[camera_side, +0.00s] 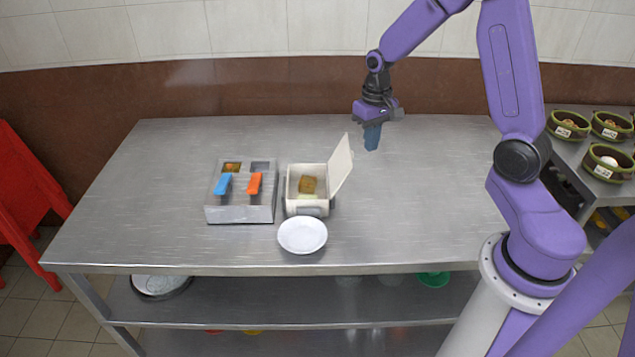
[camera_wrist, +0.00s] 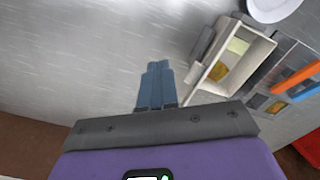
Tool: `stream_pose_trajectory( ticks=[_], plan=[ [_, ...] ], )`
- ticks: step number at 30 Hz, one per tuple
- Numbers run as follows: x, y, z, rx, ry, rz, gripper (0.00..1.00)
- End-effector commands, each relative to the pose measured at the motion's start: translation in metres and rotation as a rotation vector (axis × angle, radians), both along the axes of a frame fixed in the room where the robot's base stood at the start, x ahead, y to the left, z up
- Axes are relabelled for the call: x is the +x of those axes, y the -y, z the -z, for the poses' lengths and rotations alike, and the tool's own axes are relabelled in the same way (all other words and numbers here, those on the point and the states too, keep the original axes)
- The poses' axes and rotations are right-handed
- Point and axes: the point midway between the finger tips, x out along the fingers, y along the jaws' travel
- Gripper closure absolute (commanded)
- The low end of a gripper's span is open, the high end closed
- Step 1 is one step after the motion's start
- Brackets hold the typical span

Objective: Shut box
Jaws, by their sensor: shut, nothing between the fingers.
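A small white box (camera_side: 307,208) stands open on the steel table, with a brown and yellowish item (camera_side: 308,186) inside. Its lid (camera_side: 341,168) is hinged on the right side and stands up, leaning outward to the right. In the wrist view the box (camera_wrist: 252,68) is at the upper right, with the lid seen nearly edge-on. My gripper (camera_side: 372,137) points down above the table, to the right of and behind the lid, apart from it. Its blue fingers (camera_wrist: 156,85) are together and empty.
A steel holder (camera_side: 240,213) with a blue and an orange handle stands just left of the box. A white plate (camera_side: 302,235) lies in front of it. The table (camera_side: 430,190) is clear to the right. Green bowls (camera_side: 568,124) stand on a side counter.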

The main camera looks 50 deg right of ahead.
Motion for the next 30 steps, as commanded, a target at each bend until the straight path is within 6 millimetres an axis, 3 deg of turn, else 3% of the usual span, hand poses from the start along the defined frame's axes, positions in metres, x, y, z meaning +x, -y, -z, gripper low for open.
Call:
stream_pose_trajectory(
  ticks=[30],
  plan=[
    [0.0, 0.0, 0.039, 0.0, -0.001, 0.001, 1.0]
  ],
)
